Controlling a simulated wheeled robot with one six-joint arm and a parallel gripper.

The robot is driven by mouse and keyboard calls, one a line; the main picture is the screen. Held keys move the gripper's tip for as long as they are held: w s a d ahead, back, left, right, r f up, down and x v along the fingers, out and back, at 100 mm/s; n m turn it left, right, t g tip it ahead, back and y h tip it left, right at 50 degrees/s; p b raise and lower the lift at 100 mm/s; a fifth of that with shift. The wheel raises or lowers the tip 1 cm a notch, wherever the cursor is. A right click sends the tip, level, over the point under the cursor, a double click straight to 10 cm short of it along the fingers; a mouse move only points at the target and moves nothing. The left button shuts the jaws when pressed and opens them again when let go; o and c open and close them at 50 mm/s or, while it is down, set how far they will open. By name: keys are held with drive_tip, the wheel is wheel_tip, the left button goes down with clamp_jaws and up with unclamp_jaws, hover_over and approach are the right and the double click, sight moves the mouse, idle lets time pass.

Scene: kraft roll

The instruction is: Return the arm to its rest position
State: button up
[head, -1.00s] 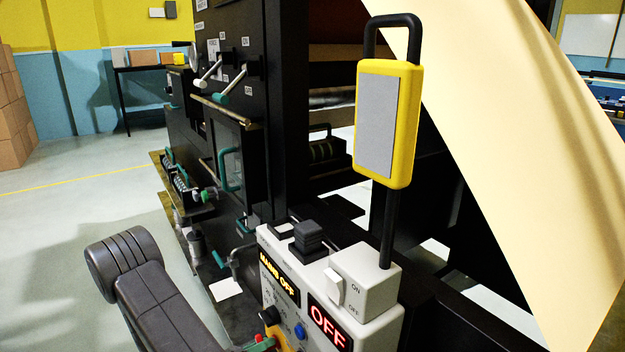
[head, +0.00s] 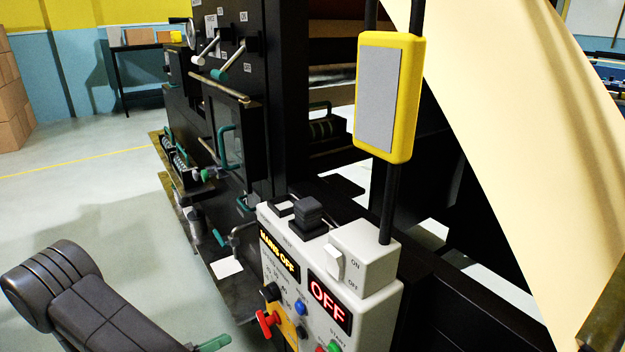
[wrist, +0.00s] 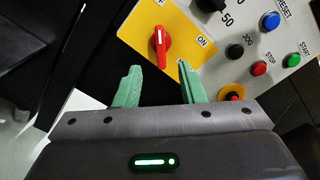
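My arm reaches in at the lower left of the head view, with a green fingertip of my gripper (head: 213,344) at the bottom edge, left of the control box. In the wrist view my gripper (wrist: 160,70) has its two green fingers apart, with nothing between them. A red rotary switch (wrist: 161,47) on a yellow plate lies beyond the fingertips, and its pointer lies near the plate's upright direction, away from the ON label. In the head view the red switch (head: 267,323) sits on the left of the control box (head: 360,312), clear of my gripper.
The box has lit MAINS OFF (head: 279,254) and OFF (head: 330,301) displays. A yellow-framed panel (head: 390,95) on a black post stands above it. The black machine (head: 282,110) stands behind, and a cream paper web (head: 500,130) fills the right. Open floor (head: 80,205) lies left.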

sight(264, 321)
drive_tip(key=x, duration=1.1)
drive_tip(key=shift+w+d, duration=0.15)
drive_tip(key=shift+d, duration=0.05)
drive_tip(key=shift+w+d+f, duration=0.1)
drive_tip(key=shift+w+d, duration=0.05)
drive_tip(key=shift+d, duration=0.05)
drive_tip(key=m+b, duration=0.3)
drive_tip(key=m, duration=0.1)
drive_tip(key=shift+m, duration=0.3)
drive_tip(key=shift+s+r+m+b, duration=0.25)
drive_tip(key=shift+m+b, duration=0.45)
drive_tip(key=shift+m, duration=0.3)
drive_tip(key=shift+s+d, duration=0.1)
drive_tip(key=shift+d, duration=0.05)
